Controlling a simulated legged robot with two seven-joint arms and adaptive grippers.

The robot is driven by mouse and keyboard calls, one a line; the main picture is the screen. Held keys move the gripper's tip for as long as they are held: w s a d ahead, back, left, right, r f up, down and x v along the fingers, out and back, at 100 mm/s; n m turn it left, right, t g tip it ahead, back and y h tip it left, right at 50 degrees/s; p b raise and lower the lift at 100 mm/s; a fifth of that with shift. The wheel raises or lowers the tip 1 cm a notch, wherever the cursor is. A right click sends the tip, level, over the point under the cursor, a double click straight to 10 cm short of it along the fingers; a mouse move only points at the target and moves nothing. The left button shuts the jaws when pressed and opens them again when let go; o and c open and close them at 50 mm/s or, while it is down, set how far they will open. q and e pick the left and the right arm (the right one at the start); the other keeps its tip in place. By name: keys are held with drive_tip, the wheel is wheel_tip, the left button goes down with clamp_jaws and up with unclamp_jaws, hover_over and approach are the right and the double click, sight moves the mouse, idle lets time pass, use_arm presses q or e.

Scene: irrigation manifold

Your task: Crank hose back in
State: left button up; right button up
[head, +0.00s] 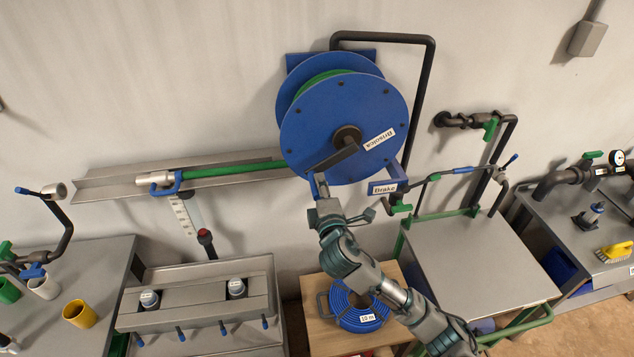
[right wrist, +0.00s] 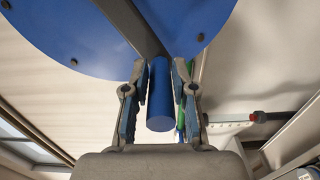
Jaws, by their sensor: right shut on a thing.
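A blue hose reel (head: 355,115) is mounted on the wall, with green hose (head: 320,82) wound between its discs. A dark crank arm (head: 335,158) runs from its hub down to the left. My right gripper (head: 318,185) is at the crank's outer end. In the right wrist view my right gripper (right wrist: 160,95) is shut on the blue crank handle (right wrist: 159,95), one finger on each side. The green hose (head: 235,170) runs left from the reel along a grey trough, ending in a silver nozzle (head: 160,180). My left gripper is not in view.
A blue bracket labelled Brake (head: 385,188) sits just right of my right gripper. A black pipe (head: 428,90) loops around the reel. A blue hose coil (head: 358,310) lies on a wooden stand below. A grey table (head: 480,260) stands at right, its top mostly clear.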

drive_tip(key=shift+r, duration=0.1)
drive_tip(key=d+f, duration=0.1)
drive_tip(key=f, duration=0.1)
drive_tip(key=d+f+b, duration=0.1)
drive_tip(key=shift+w+d+f, duration=0.25)
drive_tip(key=shift+d, duration=0.1)
drive_tip(key=shift+d+f, duration=0.1)
drive_tip(key=shift+d, duration=0.15)
drive_tip(key=shift+w+d, duration=0.15)
drive_tip(key=shift+d, duration=0.2)
drive_tip(key=shift+c, duration=0.2)
drive_tip(key=d, duration=0.1)
drive_tip(key=d+f, duration=0.1)
drive_tip(key=shift+w+d+f, duration=0.25)
drive_tip(key=shift+d, duration=0.15)
clamp_jaws()
drive_tip(key=shift+w+d+f, duration=0.1)
drive_tip(key=shift+d+f, duration=0.05)
drive_tip(key=shift+d, duration=0.55)
drive_tip(key=shift+d, duration=0.1)
drive_tip(key=d, duration=0.1)
drive_tip(key=d+f, duration=0.1)
drive_tip(key=w+d, duration=0.1)
drive_tip(key=d, duration=0.1)
drive_tip(key=shift+f, duration=0.4)
